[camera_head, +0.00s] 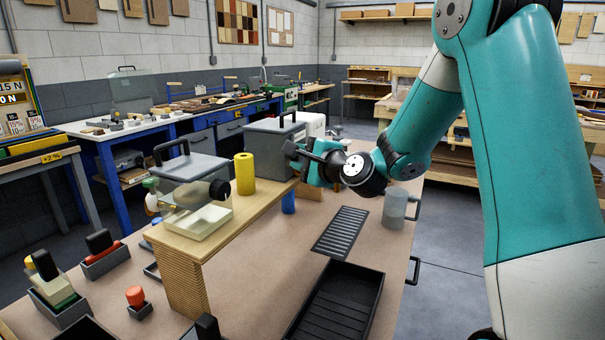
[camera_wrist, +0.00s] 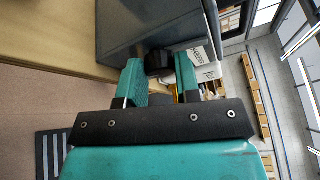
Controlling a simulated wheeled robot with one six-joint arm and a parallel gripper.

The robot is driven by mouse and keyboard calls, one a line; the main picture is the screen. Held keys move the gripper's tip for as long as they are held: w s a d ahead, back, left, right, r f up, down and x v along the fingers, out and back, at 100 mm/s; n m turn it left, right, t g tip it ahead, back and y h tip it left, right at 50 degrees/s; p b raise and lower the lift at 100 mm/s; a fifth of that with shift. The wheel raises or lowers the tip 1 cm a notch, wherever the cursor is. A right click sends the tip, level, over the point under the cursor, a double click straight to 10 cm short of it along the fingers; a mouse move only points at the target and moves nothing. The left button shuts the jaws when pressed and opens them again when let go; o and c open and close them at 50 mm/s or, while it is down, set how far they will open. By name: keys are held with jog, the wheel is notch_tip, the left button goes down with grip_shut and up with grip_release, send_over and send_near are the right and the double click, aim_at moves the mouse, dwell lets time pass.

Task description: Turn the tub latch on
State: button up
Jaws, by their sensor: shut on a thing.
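The grey tub (camera_head: 264,139) stands at the far end of the raised wooden shelf, its lid closed with a dark handle on top. Its side fills the upper middle of the wrist view (camera_wrist: 125,30). A black latch knob (camera_wrist: 158,60) sticks out from that side. My gripper (camera_head: 308,160) is at the tub's right side. In the wrist view its two teal fingers (camera_wrist: 158,72) are shut on the latch knob, one on each side. The fingers hide part of the knob, and I cannot tell its turn position.
A clear tub (camera_head: 185,195) with a grey lid and black knob stands nearer on the shelf (camera_head: 222,232), beside a yellow cylinder (camera_head: 244,174). Below are a black slotted rack (camera_head: 341,231), a dark tray (camera_head: 335,310) and a grey jug (camera_head: 395,207). The table's middle is clear.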

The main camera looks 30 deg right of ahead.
jog(key=shift+f+n+t+b, duration=0.2)
jog(key=shift+n+t+b, duration=0.2)
jog(key=shift+n+b, duration=0.7)
jog(key=shift+b, duration=0.35)
jog(key=shift+r, duration=0.15)
jog(key=o, duration=0.9)
